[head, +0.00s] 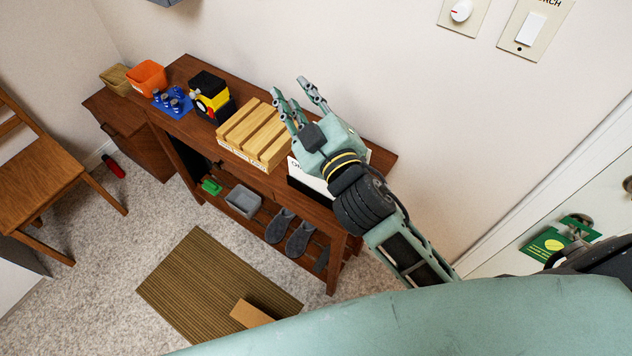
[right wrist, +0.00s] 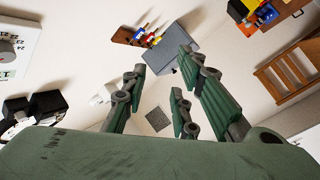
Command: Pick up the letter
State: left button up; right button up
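A flat tan piece (head: 250,314) lies at the front edge of the brown striped doormat (head: 200,285) in the head view. Its near end is hidden by my body, and I cannot tell whether it is the letter or a small box. My right gripper (head: 300,95) is raised over the right part of the wooden console table (head: 375,160), well away from the mat. Its fingers are spread and empty, also in the right wrist view (right wrist: 160,75). A white object (head: 308,178) with dark lettering is mostly hidden behind this gripper. My left gripper is not in view.
A slotted wooden sorter (head: 255,133) stands left of my right gripper. A yellow-black object (head: 209,92), a blue mat with cups (head: 172,102) and an orange bin (head: 147,77) stand farther left. Slippers (head: 290,230) and a grey bin (head: 242,201) sit on the lower shelf. A chair (head: 45,165) stands left.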

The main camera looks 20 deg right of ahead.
jog(key=s+a+r+n+g+y, duration=0.2)
jog(key=a+r+n+y, duration=0.3)
jog(key=a+n+y, duration=0.35)
jog(key=s+a+r+n+g+y, duration=0.2)
jog(key=a+r+n+g+y, duration=0.1)
jog(key=a+r+n+y, duration=0.5)
jog(key=s+a+f+n+g, duration=0.5)
jog(key=a+f+n+g, duration=0.25)
jog(key=n+g, duration=0.4)
jog(key=n+g+h, duration=0.2)
jog(key=n+h, duration=0.5)
jog(key=h, duration=1.2)
send_over(316, 184)
notch_tip(316, 184, down, 21)
jog(key=shift+w+r, duration=0.1)
jog(key=shift+d+f, duration=0.15)
jog(key=shift+f, duration=0.1)
notch_tip(316, 184, down, 6)
jog(key=p, duration=0.3)
jog(key=shift+w+f+p, duration=0.1)
jog(key=shift+f+p, duration=0.05)
jog(key=shift+p, duration=0.15)
jog(key=shift+f, duration=0.35)
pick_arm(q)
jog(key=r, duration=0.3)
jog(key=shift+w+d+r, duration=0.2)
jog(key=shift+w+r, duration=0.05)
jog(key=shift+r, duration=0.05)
